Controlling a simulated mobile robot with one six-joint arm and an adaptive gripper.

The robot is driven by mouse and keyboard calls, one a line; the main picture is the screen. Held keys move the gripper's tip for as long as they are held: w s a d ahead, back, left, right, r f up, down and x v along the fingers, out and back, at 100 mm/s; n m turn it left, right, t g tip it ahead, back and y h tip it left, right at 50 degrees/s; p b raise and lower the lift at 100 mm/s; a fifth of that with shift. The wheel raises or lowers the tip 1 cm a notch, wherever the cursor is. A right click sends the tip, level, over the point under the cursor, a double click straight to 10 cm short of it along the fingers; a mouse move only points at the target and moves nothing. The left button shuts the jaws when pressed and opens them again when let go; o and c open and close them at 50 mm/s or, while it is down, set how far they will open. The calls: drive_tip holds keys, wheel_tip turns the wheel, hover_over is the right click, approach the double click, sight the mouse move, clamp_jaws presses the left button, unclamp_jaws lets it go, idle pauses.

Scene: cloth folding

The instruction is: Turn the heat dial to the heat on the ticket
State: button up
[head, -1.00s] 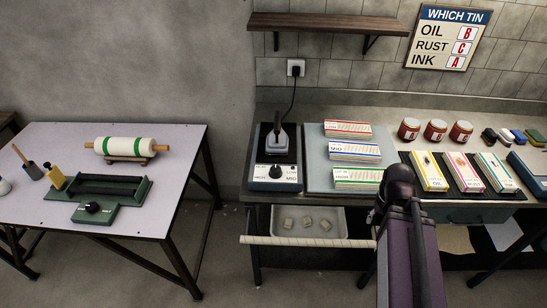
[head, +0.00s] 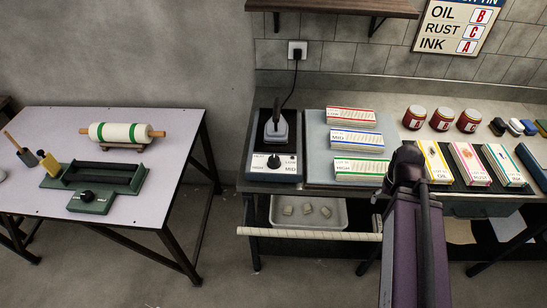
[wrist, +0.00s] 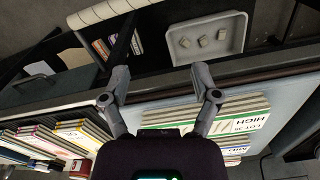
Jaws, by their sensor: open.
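The heat dial (head: 273,161) is a black knob on the white face of the blue iron stand (head: 290,178), at the left end of the bench. The HIGH ticket (wrist: 254,118), with a lot number, also shows in the wrist view. My gripper (wrist: 160,75) is open and empty, over the bench's front edge, right of the dial.
A rail (head: 305,234) runs along the bench front, with a grey tray (head: 336,222) of small pieces below. A shelf (head: 330,8) hangs above. A separate table (head: 180,185) stands left, across a floor gap.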

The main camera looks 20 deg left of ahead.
drive_tip(key=n, duration=0.1)
wheel_tip(320, 180, up, 15)
drive_tip(key=n+p, duration=1.5)
drive_tip(key=n, duration=1.4)
hover_over(274, 158)
drive_tip(key=shift+s, duration=0.1)
drive_tip(key=shift+f, duration=0.1)
wheel_tip(274, 158, down, 14)
drive_tip(key=b, duration=1.3)
drive_tip(key=shift+r+b, duration=0.25)
drive_tip(key=shift+b, duration=0.15)
